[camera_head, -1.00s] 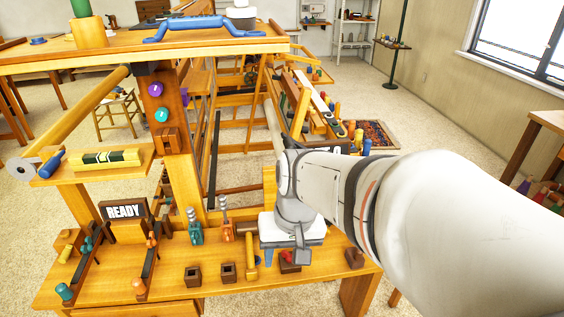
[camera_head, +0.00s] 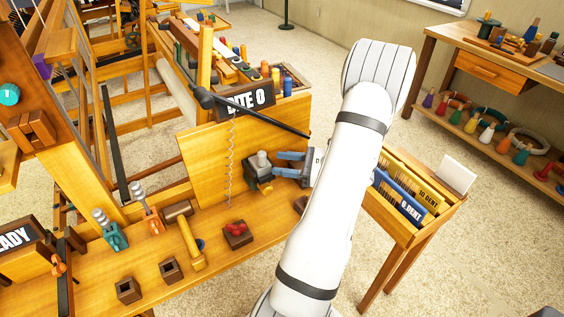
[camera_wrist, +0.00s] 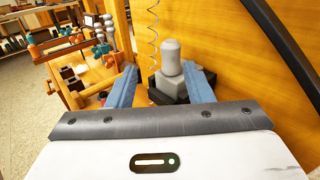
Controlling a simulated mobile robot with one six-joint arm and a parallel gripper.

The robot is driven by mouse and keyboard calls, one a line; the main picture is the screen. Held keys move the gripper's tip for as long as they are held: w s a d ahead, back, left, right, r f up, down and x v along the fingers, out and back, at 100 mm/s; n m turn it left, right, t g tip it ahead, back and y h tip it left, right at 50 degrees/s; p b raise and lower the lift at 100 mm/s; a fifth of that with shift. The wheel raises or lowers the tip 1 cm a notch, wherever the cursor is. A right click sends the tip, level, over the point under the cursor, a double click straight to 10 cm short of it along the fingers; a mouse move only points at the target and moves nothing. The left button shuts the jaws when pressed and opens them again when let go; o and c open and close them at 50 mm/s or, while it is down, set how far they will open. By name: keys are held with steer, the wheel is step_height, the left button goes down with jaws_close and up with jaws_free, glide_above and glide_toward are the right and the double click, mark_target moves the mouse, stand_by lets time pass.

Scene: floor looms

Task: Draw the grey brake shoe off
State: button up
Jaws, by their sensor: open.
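The grey brake shoe (camera_head: 259,162) is a block with a rounded grey post on top. It sits in a dark mount (camera_head: 260,180) on the face of a wooden panel. In the wrist view the shoe (camera_wrist: 171,58) stands upright ahead of my gripper, closer to the right finger. My gripper (camera_head: 276,164) has two blue fingers, spread apart and pointing at the shoe from the right. In the wrist view my gripper (camera_wrist: 160,86) is empty. I cannot tell whether the right finger touches the shoe.
A sign reading "BITE 0" (camera_head: 250,100) and a dark slanted lever (camera_head: 270,117) are above the shoe. A coiled spring (camera_head: 231,160) hangs left of it. A wooden mallet (camera_head: 191,244) and small holders stand on the bench below. A box of reeds (camera_head: 408,192) is at right.

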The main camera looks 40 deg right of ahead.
mark_target(262, 158)
steer(key=shift+m+t, duration=0.4)
steer(key=shift+w+d+f+b+x, duration=0.1)
steer(key=shift+d+x, duration=0.05)
steer(key=shift+x, duration=1)
steer(key=shift+w+d+f+b+x, duration=0.15)
steer(key=shift+d+x, duration=0.05)
steer(key=shift+x, duration=0.95)
steer(key=shift+w+d+f+b+x, duration=0.1)
steer(key=shift+d+x, duration=0.05)
steer(key=shift+x, duration=1.05)
steer(key=shift+c, duration=0.5)
jaws_close()
steer(key=shift+r, duration=0.1)
